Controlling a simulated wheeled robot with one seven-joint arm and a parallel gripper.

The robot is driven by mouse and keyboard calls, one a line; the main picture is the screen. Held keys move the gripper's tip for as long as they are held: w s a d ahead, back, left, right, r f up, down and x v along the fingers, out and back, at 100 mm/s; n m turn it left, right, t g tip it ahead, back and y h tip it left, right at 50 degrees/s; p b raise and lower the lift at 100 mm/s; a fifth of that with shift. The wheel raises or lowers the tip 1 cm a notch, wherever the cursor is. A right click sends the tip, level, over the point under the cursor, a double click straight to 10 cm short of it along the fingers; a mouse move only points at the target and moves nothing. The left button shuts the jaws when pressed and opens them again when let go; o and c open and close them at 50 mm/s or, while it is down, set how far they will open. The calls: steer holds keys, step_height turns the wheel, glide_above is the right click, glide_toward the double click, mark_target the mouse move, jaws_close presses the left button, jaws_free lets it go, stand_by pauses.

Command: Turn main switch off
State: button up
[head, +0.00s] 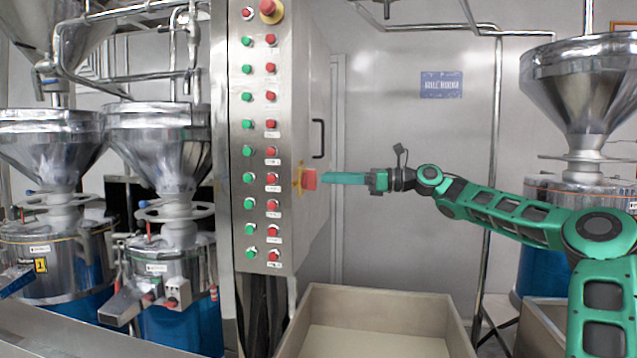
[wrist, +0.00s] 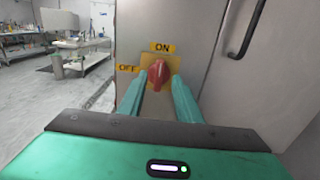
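The main switch is a red rotary knob (head: 309,180) on a yellow plate on the side of the metal control cabinet. In the wrist view the knob (wrist: 157,73) stands roughly upright, its upper end toward the ON label (wrist: 163,47). The OFF label (wrist: 127,69) is to its left. My gripper (head: 322,178) points left at the knob, with its fingertips right at it. In the wrist view my gripper (wrist: 164,80) is open, one teal finger on each side of the knob. Whether the fingers touch the knob cannot be told.
The cabinet front (head: 261,140) carries rows of green and red buttons and a red emergency button (head: 270,10). A black door handle (head: 319,138) is near the switch. An open beige bin (head: 375,300) stands below. Metal grinders with hoppers (head: 155,140) stand at left.

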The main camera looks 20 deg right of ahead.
mark_target(316, 178)
steer(key=shift+x, duration=2.15)
jaws_close()
